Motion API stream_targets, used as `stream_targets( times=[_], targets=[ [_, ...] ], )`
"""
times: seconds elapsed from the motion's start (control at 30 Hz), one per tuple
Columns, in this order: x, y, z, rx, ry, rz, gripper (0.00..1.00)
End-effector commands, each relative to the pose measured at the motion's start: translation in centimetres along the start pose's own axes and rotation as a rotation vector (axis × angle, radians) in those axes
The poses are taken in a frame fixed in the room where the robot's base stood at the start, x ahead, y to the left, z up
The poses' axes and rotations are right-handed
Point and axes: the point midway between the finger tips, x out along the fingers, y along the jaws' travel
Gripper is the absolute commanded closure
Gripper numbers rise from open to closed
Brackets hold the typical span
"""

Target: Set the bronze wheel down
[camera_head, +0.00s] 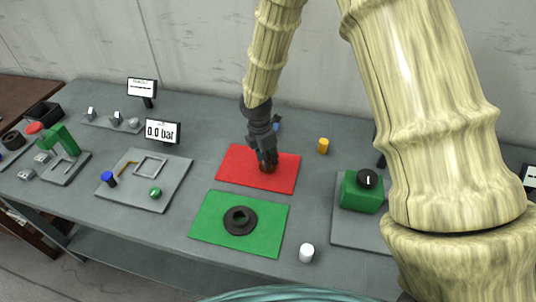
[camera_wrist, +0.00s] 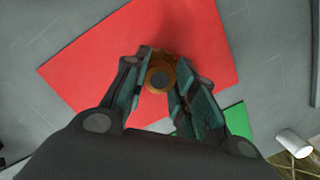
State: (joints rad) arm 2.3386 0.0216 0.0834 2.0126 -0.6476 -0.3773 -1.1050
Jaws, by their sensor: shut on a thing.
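My gripper (camera_head: 267,160) is over the red mat (camera_head: 231,170) and points down. In the wrist view my gripper (camera_wrist: 160,82) is shut on the bronze wheel (camera_wrist: 159,60), a small orange-brown round thing with a dark centre. The fingers hide part of its sides. In the head view the wheel is mostly hidden by the fingers. The wheel is over or on the red mat; I cannot tell whether it touches. The red mat also fills much of the wrist view (camera_wrist: 90,60).
A green mat (camera_head: 268,237) with a dark ring (camera_head: 240,220) lies in front. A white cylinder (camera_head: 306,252) and a yellow cylinder (camera_head: 323,146) stand to the right. A green block with a black knob (camera_head: 362,192) is further right. A grey panel (camera_head: 127,191) lies left.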

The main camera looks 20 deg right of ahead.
Motion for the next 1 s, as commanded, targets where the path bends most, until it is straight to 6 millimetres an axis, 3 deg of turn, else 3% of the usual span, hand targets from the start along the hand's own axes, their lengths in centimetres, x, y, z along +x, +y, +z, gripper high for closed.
stream_targets(
  times=[0.4, 0.43, 0.53, 1.0],
  targets=[
    [0.34, 0.02, -0.01, 0.001, 0.0, 0.001, 1.0],
    [0.38, 0.01, -0.01, 0.001, 0.0, 0.001, 0.71],
    [0.34, 0.01, 0.0, 0.001, 0.0, 0.001, 0.53],
    [-0.33, 0.03, 0.02, 0.001, 0.0, 0.001, 0.51]
  ],
)
